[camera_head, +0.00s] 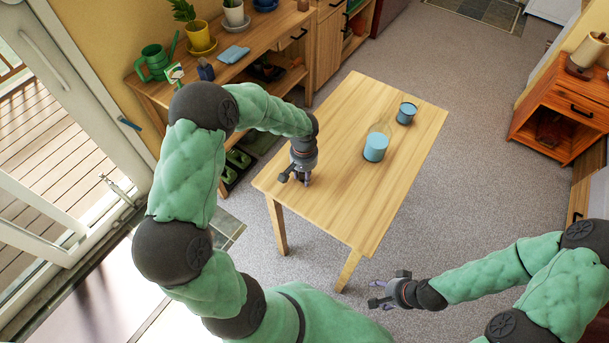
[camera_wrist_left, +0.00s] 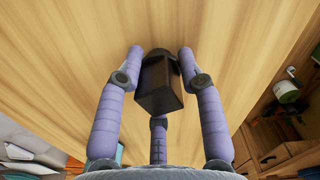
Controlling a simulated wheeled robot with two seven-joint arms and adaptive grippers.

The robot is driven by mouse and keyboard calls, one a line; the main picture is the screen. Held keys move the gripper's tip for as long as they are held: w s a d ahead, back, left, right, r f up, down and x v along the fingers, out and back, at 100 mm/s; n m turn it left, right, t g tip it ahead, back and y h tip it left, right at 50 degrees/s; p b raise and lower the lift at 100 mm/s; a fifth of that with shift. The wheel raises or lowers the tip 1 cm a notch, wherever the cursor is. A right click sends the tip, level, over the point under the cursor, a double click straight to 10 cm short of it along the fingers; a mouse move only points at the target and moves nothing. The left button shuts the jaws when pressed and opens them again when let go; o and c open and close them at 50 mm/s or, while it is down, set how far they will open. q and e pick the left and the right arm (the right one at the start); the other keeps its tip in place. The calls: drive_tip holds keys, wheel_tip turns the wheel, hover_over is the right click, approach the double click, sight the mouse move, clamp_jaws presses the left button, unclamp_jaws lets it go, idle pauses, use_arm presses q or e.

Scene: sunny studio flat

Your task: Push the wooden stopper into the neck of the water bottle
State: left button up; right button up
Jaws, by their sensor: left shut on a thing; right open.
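The water bottle (camera_head: 375,151), clear with blue water in its lower part, stands upright on the wooden table (camera_head: 341,204). Its upper part is faint against the wood. My left gripper (camera_head: 298,179) is low over the table's left part, apart from the bottle and to its left. In the left wrist view its purple fingers (camera_wrist_left: 159,60) are closed on a dark brown block (camera_wrist_left: 159,88), which I take to be the wooden stopper. The stopper is hard to make out in the head view. My right gripper (camera_head: 376,293) is open and empty, off the table's front edge.
A glass of blue water (camera_head: 406,113) stands behind the bottle, to its right. A wooden sideboard (camera_head: 285,52) with plants and a green watering can (camera_head: 154,62) is at the back left. The table between my left gripper and the bottle is clear.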

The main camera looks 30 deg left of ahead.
use_arm(q)
drive_tip(key=shift+r+p, duration=1.7)
drive_tip(key=shift+r, duration=0.8)
drive_tip(key=shift+d, duration=0.1)
